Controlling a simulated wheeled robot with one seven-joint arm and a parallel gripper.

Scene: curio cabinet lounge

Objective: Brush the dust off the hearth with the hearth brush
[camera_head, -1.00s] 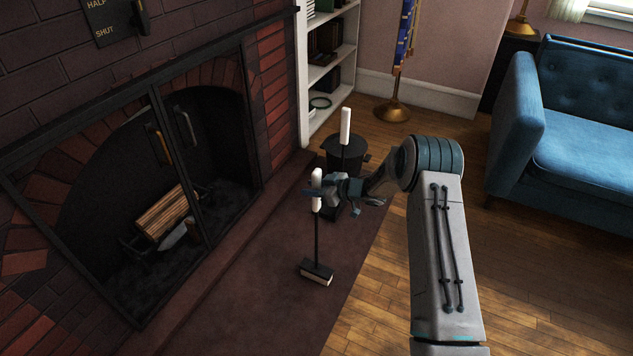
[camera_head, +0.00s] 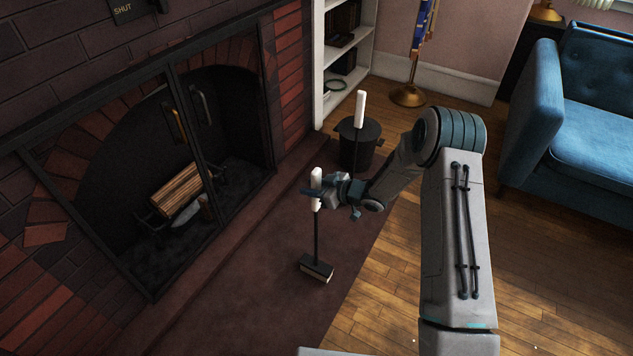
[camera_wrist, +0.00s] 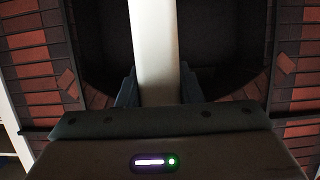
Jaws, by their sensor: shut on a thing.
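The hearth brush (camera_head: 317,235) has a white handle, a thin dark shaft and a dark head with pale bristles. It is upright over the dark reddish hearth (camera_head: 250,290), its head low at the slab; I cannot tell whether the bristles touch. My gripper (camera_head: 317,191) is shut on the white handle. In the wrist view the handle (camera_wrist: 153,55) stands between my two fingers (camera_wrist: 157,90). No separate dust shows clearly on the hearth.
The fireplace (camera_head: 185,130) with dark doors and logs is at the left. A dark bucket (camera_head: 372,140) and another white-handled tool (camera_head: 360,108) stand behind my gripper. A shelf (camera_head: 345,60) is behind them, and a blue sofa (camera_head: 590,130) is at the right. Wood floor lies clear in front.

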